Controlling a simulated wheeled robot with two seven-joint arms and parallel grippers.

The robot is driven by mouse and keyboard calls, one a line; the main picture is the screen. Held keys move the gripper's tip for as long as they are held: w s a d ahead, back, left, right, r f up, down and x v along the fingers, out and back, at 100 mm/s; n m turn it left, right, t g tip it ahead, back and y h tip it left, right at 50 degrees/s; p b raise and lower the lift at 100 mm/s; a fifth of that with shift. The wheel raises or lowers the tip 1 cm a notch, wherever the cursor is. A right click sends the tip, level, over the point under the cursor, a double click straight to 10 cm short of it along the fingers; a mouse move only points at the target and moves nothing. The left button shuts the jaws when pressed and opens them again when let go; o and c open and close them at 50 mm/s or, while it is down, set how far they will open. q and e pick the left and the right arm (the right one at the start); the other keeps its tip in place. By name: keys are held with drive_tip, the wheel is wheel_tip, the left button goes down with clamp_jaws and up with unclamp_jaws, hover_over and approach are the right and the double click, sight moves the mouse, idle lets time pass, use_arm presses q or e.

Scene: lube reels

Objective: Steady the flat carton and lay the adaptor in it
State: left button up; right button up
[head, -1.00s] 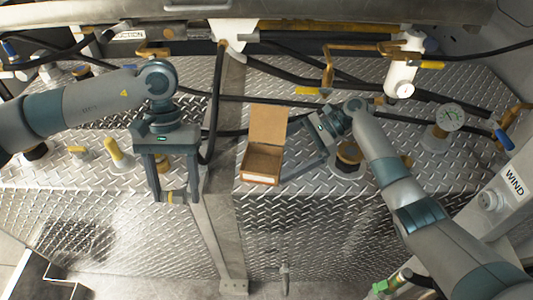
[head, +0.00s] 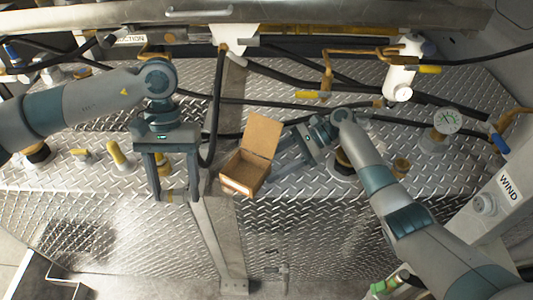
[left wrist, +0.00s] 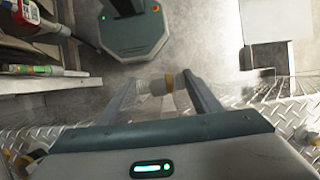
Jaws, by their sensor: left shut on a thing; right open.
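The flat carton (head: 240,178) is a small brown box on the diamond-plate deck, with its lid standing up at the back. It is open and sits skewed near the middle. My left gripper (head: 177,196) is shut on the adaptor, to the left of the carton and apart from it. The adaptor shows in the left wrist view (left wrist: 157,86) as a small pale cylinder with a yellowish band between the fingertips. My right gripper (head: 279,168) is open, its fingers reaching the carton's right side; whether they touch it I cannot tell.
A black hose (head: 213,115) hangs between my left gripper and the carton. A yellow-capped fitting (head: 115,153) stands left of my left gripper. A pressure gauge (head: 447,121) stands at right. The deck's front edge lies just below the carton.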

clamp_jaws()
drive_tip(key=shift+o, duration=2.3)
unclamp_jaws()
use_arm(q)
drive_tip(key=shift+f, duration=0.1)
use_arm(e)
drive_tip(key=shift+o, duration=0.2)
drive_tip(key=shift+w+d, duration=0.1)
